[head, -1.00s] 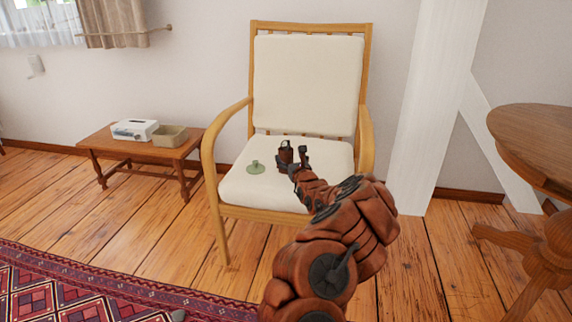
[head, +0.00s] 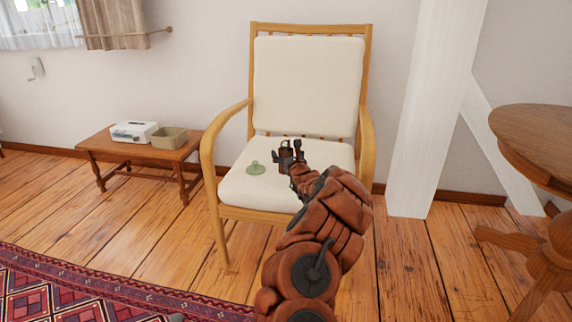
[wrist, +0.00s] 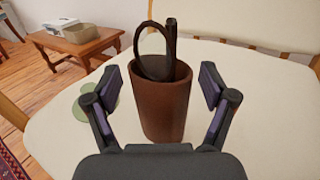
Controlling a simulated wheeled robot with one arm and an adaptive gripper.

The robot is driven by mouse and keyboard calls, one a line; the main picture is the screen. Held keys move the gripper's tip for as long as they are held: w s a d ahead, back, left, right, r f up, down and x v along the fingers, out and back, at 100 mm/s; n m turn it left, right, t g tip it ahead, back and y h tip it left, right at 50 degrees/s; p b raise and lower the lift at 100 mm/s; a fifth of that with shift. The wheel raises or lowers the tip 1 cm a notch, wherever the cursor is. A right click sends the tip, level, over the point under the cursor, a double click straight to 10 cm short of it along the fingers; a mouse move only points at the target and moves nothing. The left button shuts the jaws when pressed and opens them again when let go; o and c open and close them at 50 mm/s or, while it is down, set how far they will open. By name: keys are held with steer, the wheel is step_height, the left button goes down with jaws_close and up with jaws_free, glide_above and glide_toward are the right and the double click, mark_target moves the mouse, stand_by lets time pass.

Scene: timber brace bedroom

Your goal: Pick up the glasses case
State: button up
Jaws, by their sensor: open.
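A brown, open-topped upright holder (head: 286,158) stands on the chair's cream seat, and I take it to be the glasses case. In the wrist view the case (wrist: 165,108) has a dark round rim and a dark stem sticking up from its mouth. My gripper (wrist: 163,88) is open, with one finger left and one right of the case and a visible gap on each side. In the head view my gripper (head: 287,156) is at the case and partly covers it. The case's base is partly hidden by the gripper body in the wrist view.
A green, roundish object (head: 255,168) sits on the cream seat (head: 245,188) left of the case. The wooden armrests (head: 207,140) flank the seat. A low bench (head: 140,147) with a white box and a beige bin is at the left. A round table (head: 540,130) stands at the right.

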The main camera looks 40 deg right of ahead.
steer(key=c, duration=1.3)
steer(key=shift+o, duration=0.2)
steer(key=shift+r, duration=0.1)
